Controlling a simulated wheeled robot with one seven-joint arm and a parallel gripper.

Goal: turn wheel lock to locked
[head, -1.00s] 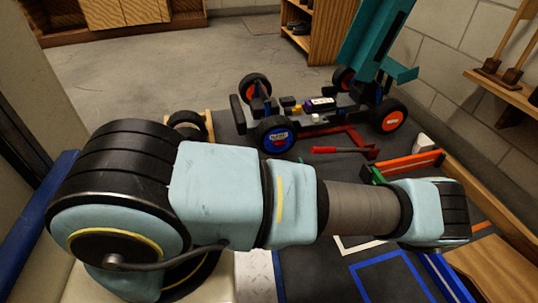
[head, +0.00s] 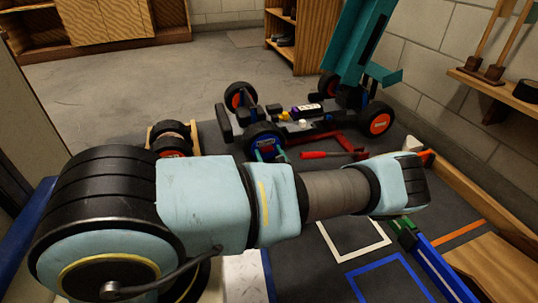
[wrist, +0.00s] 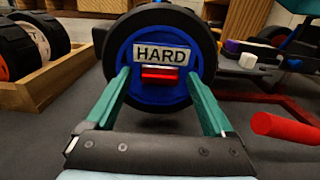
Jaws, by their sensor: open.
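The race car's near front wheel has a black tyre (head: 248,138) and a blue hub (wrist: 156,95) with a "HARD" plate (wrist: 160,55). A short horizontal red bar (wrist: 160,73) sits at the hub centre, just below the plate; it looks like the wheel lock, but I see no locked or unlocked marking. My gripper (wrist: 158,76) is open, its two teal fingers pointing at the wheel, one on each side of the red bar. In the head view my gripper (head: 268,152) is in front of this wheel. I cannot tell whether the fingertips touch the hub.
A wooden rack (wrist: 50,84) with spare tyres stands left of the wheel. A red-handled tool (head: 322,155) lies right of it, close to my right finger side in the wrist view. The teal upright panel (head: 362,40) rises behind the car.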

